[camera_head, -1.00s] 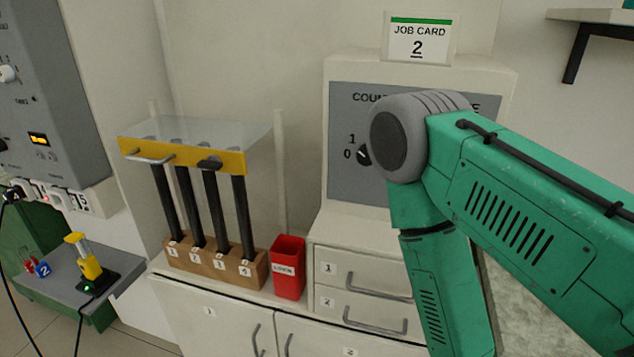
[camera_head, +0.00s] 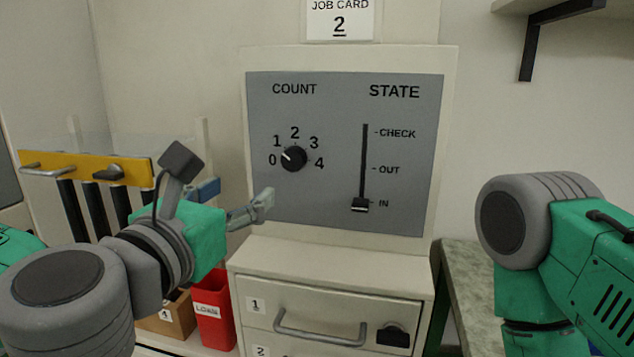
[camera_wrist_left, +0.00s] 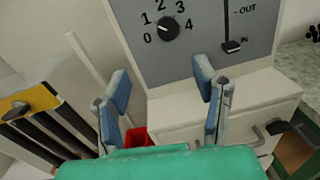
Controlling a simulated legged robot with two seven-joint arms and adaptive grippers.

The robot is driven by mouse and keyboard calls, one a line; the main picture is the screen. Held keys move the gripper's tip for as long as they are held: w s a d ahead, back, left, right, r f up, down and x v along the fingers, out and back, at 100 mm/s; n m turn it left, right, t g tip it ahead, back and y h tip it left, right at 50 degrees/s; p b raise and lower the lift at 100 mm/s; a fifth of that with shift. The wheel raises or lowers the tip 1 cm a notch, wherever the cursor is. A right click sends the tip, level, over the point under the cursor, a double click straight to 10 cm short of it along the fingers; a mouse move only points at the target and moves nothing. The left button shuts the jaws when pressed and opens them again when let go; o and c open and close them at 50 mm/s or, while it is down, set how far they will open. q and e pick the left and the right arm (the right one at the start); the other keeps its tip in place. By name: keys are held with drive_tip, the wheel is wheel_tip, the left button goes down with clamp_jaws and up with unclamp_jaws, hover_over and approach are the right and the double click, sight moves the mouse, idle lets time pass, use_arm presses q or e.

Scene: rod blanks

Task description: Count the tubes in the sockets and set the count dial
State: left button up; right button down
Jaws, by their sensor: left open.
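The count dial (camera_head: 293,158) is a black knob on a grey panel (camera_head: 340,95), marked 0 to 4. Its pointer seems to point at 0. It also shows in the left wrist view (camera_wrist_left: 168,28). Several black tubes (camera_head: 72,212) stand at the left under a yellow bar (camera_head: 85,166). Their wooden socket block (camera_head: 178,312) is mostly hidden by my left arm. My left gripper (camera_head: 236,203) is open and empty, left of and below the dial, apart from it. In the left wrist view its blue fingertips (camera_wrist_left: 162,88) are spread. My right gripper is out of view.
A STATE slider (camera_head: 360,205) sits at IN, right of the dial. The job card (camera_head: 340,20) above reads 2. Below are a drawer (camera_head: 325,312) with a handle and a red bin (camera_head: 213,310). My right arm stands at the right, before a stone-like counter (camera_head: 455,270).

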use_arm(q)
approach(292, 162)
drive_tip(key=x, duration=0.2)
drive_tip(key=d+x, duration=0.1)
drive_tip(key=x, duration=0.2)
drive_tip(key=shift+d+b, duration=0.1)
drive_tip(key=shift+b, duration=0.3)
drive_tip(key=w, duration=0.3)
drive_tip(key=shift+w+a, duration=0.1)
drive_tip(key=shift+a, duration=0.1)
drive_tip(key=shift+w+a, duration=0.2)
drive_tip(key=shift+w, duration=0.2)
drive_tip(key=shift+d+r, duration=0.1)
drive_tip(key=shift+d, duration=0.75)
drive_tip(key=c, duration=1.1)
drive_tip(key=shift+a, duration=0.3)
drive_tip(key=shift+c, duration=0.2)
